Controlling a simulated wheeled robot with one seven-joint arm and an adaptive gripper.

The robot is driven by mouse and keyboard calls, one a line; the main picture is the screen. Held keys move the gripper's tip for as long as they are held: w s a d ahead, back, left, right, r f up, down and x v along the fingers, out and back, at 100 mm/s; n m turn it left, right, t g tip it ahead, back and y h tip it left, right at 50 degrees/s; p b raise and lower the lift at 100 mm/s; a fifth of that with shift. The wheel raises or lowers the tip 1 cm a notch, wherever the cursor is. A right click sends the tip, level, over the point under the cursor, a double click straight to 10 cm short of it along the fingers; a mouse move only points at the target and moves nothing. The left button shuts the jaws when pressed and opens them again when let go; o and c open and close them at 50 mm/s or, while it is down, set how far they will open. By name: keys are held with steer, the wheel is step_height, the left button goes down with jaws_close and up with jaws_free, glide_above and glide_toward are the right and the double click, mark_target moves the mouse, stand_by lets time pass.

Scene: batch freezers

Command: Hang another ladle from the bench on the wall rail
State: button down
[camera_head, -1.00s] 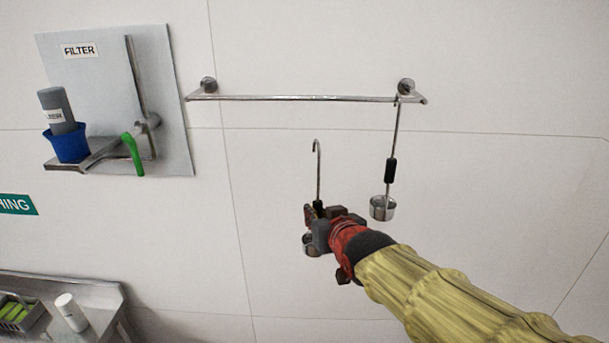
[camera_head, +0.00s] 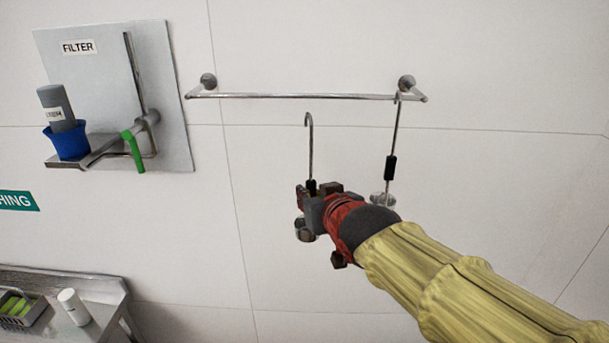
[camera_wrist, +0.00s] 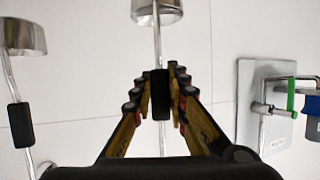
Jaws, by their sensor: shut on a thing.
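My gripper (camera_head: 309,208) is shut on a metal ladle (camera_head: 310,148) by its black grip, below the wall rail (camera_head: 300,96). The ladle is upright, its hook at the top just under the rail and apart from it in the picture. Its cup is mostly hidden behind my gripper in the head view. In the wrist view the held ladle (camera_wrist: 157,35) shows its cup at the top and its black grip between the fingers (camera_wrist: 160,95). A second ladle (camera_head: 394,140) hangs at the rail's right end; my arm partly covers its cup.
A filter panel (camera_head: 100,75) with a blue cup (camera_head: 68,143), a grey bottle and a green lever is on the wall at left. A steel bench (camera_head: 95,284) at lower left bears a white bottle (camera_head: 73,306) and a basket (camera_head: 22,312). The wall around the rail is clear.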

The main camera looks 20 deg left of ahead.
steer(key=s+r+p, duration=0.1)
steer(key=s+r, duration=0.3)
steer(key=r, duration=0.3)
steer(key=w+a+f+p, duration=0.2)
steer(key=w+f+p, duration=0.1)
steer(key=w+p, duration=0.6)
steer(key=shift+a, duration=0.15)
stand_by(1.0)
steer(key=shift+w+f, duration=0.1)
